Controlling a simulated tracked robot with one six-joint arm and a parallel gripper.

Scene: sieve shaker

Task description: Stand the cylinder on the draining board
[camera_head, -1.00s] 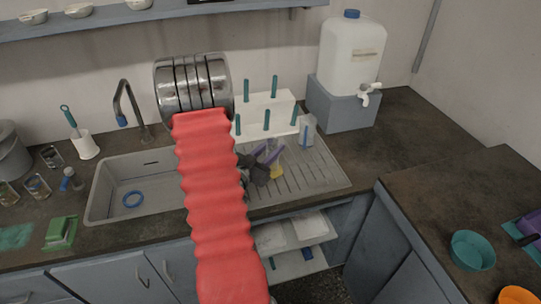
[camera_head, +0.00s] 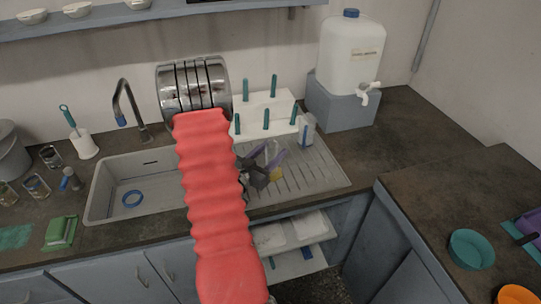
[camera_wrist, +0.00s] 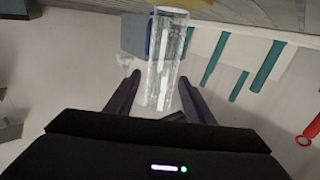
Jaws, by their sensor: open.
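The clear cylinder (camera_head: 307,131), with a blue stripe, stands about upright at the back of the grooved draining board (camera_head: 325,175), beside the white peg rack. In the wrist view the cylinder (camera_wrist: 166,50) is see-through and lies in line with the gap between the fingers. My gripper (camera_head: 272,153) has purple fingers and is over the left part of the draining board, in front and left of the cylinder. In the wrist view my gripper (camera_wrist: 158,80) is open, with its fingertips apart. In the head view the fingers do not reach the cylinder.
The white rack (camera_head: 262,112) with teal pegs stands behind the board. A water canister (camera_head: 350,55) on a grey block (camera_head: 342,108) stands behind right.

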